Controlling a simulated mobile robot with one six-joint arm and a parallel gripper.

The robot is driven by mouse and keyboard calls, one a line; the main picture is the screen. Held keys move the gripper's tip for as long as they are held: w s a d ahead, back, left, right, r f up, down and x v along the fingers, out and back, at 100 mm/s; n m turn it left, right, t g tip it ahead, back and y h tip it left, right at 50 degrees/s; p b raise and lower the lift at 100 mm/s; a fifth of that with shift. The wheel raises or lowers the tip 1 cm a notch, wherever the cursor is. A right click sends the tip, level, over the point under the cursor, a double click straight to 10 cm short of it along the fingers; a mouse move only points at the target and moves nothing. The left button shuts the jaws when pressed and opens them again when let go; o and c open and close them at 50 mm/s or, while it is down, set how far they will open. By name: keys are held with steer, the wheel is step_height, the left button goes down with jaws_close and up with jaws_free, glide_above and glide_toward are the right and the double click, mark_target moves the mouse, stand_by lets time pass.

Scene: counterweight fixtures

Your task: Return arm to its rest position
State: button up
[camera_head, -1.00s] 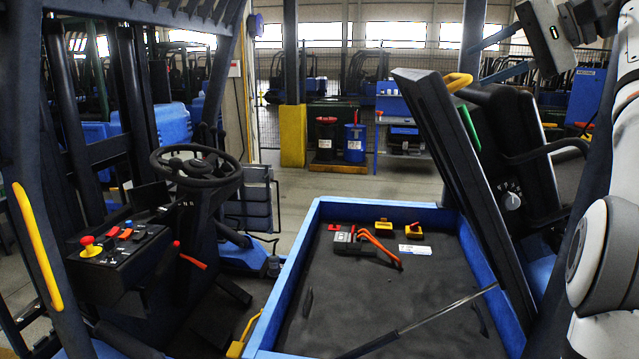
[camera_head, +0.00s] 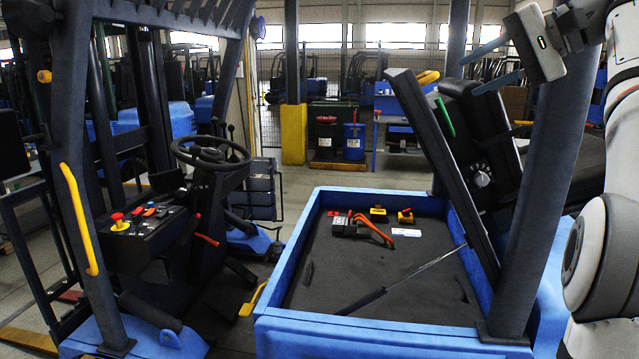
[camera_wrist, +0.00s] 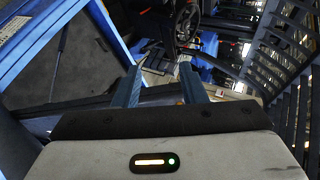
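My gripper (camera_head: 468,77) is at the upper right of the head view, raised in front of a dark forklift pillar. Its two blue-grey fingers point left and stand apart, with nothing between them. In the wrist view my gripper (camera_wrist: 162,68) also shows its fingers spread and empty. My white and grey arm runs down the right edge of the head view; part of it lies outside the picture.
A blue-rimmed forklift bay (camera_head: 390,324) holds an orange-cabled connector (camera_head: 372,229). A raised seat panel (camera_head: 440,165) leans on its right side. A steering wheel (camera_head: 210,152) and control console (camera_head: 145,228) are at left. The dark pillar (camera_head: 545,180) stands close to my arm.

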steer(key=s+a+f+g+h+b, duration=0.1)
steer(key=s+a+f+h, duration=0.3)
steer(key=f, duration=0.7)
steer(key=s+a+f+g+h+b, duration=0.1)
steer(key=a+f+b, duration=0.1)
steer(key=a+f, duration=0.65)
steer(key=s+f+n+h, duration=0.1)
steer(key=s+f+n, duration=0.1)
steer(key=s+f, duration=0.4)
steer(key=s+d+f+n+g+h+b, duration=0.1)
steer(key=s+f, duration=0.5)
steer(key=f, duration=0.7)
steer(key=s+f+n+g+h+b, duration=0.1)
steer(key=s+f, duration=0.4)
steer(key=f, duration=0.5)
steer(key=shift+s+d+f+n+h, duration=0.25)
steer(key=shift+s+n+h, duration=0.15)
steer(key=shift+n+h, duration=0.65)
